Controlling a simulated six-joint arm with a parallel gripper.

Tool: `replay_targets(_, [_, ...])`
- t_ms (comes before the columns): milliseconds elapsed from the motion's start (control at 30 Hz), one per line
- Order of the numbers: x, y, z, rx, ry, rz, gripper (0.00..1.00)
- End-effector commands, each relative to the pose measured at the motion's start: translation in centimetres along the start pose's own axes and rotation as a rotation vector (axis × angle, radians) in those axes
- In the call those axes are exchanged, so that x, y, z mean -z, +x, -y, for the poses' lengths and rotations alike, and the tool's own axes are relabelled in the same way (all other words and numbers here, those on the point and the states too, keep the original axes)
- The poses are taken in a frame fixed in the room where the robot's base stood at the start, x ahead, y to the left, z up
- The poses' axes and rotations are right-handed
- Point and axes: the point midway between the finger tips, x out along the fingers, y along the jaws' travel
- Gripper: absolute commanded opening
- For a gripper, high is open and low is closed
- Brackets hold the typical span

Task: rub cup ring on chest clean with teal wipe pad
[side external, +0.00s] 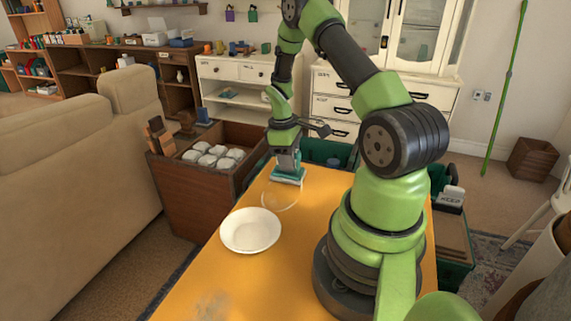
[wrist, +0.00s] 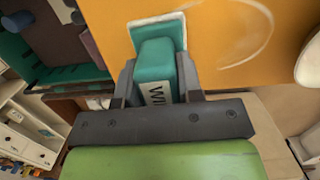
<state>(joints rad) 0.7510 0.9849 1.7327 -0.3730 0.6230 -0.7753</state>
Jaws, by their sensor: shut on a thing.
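The teal wipe pad (side external: 289,173) has a pale base and shows large in the wrist view (wrist: 156,60), with part of a printed label. My gripper (side external: 287,158) is shut on the pad's teal grip, one finger on each side. The pad is upright at the far end of the chest's orange top (side external: 255,285); whether it touches is hard to tell. The cup ring (side external: 280,208) is a faint whitish circle just nearer the camera than the pad. In the wrist view the ring's arc (wrist: 268,42) lies right of the pad, apart from it.
A greyish smudge (side external: 208,304) lies at the near end. A brown crate (side external: 190,197) with several white items stands left of the chest. Green bins (side external: 322,151) sit beyond the far edge.

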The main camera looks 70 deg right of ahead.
Motion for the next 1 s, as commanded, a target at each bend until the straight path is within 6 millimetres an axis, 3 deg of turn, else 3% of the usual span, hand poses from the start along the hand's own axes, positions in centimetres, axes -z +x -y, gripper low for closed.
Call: replay_targets(1000, [0.3, 0.1, 8.9, 0.0, -0.003, 0.003, 0.0])
